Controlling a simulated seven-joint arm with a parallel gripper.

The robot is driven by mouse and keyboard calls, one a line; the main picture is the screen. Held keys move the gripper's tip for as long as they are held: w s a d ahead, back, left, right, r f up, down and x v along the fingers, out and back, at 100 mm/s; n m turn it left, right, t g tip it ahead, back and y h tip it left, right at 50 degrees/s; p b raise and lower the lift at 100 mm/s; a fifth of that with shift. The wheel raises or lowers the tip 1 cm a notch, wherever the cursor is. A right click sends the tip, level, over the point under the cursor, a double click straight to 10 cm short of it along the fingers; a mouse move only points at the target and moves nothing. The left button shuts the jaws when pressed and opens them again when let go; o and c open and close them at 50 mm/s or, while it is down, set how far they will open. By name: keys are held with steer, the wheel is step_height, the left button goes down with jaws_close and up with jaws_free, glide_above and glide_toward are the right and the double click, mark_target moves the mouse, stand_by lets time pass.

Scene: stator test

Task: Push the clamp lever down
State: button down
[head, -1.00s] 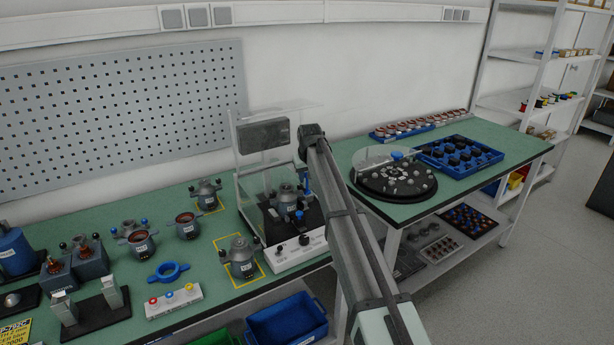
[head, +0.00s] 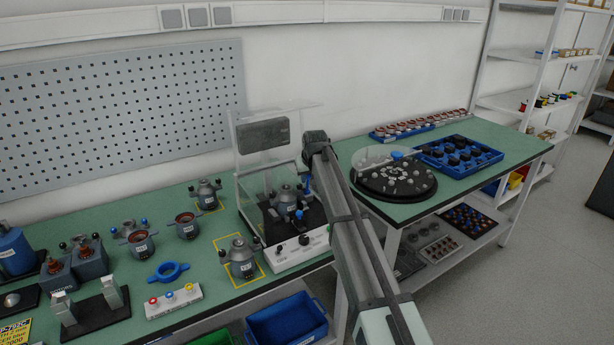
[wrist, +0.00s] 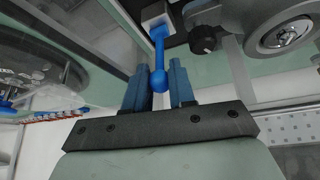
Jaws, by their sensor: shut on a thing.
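The clamp lever (wrist: 159,55) is a blue rod with a round ball end, rising from a pale block in the wrist view. My gripper (wrist: 158,90) has its two blue fingers on either side of the ball and is shut on it. In the head view, my gripper (head: 306,186) is at the right side of the test station (head: 300,252), largely hidden by my own arm. A grey stator housing (head: 285,198) stands upright in the station. The lever cannot be clearly told from the blue fingers in the head view.
A clear raised guard (head: 270,150) stands over the station. Another stator housing (head: 241,262) stands in a yellow outline at the front left. A round dark turntable (head: 385,185) and a blue tray (head: 460,154) are on the right bench. A button box (head: 174,301) is at the front.

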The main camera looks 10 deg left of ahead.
steer(key=shift+s+d+f+t+y, duration=0.15)
steer(key=shift+s+d+t+y, duration=0.25)
steer(key=shift+t+y, duration=0.15)
steer(key=c, duration=1.3)
jaws_free()
steer(key=shift+o, duration=0.2)
steer(key=v, duration=1.3)
steer(key=shift+s+r, duration=0.25)
steer(key=shift+r, duration=0.05)
